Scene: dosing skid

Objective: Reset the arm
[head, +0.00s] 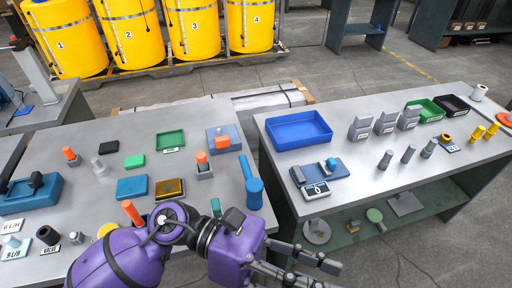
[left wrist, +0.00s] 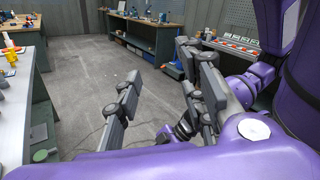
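My left arm (head: 115,258) is purple and reaches in at the bottom of the head view, bent in front of the left bench. My left gripper (head: 330,276) is over the gap in front of the right bench, with its grey fingers spread and nothing between them. In the left wrist view the left gripper (left wrist: 160,65) also shows its fingers wide apart and empty, over the floor. Behind its right finger, purple and grey parts seem to belong to my right arm (left wrist: 250,85); its fingers cannot be made out clearly. No right gripper shows in the head view.
The left bench (head: 85,165) holds trays, blocks, orange-topped parts and a blue-handled tool (head: 252,188) close to my arm. The right bench (head: 430,165) holds a blue bin (head: 298,130), a scale (head: 315,190) and several grey parts. Yellow drums (head: 125,38) stand behind.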

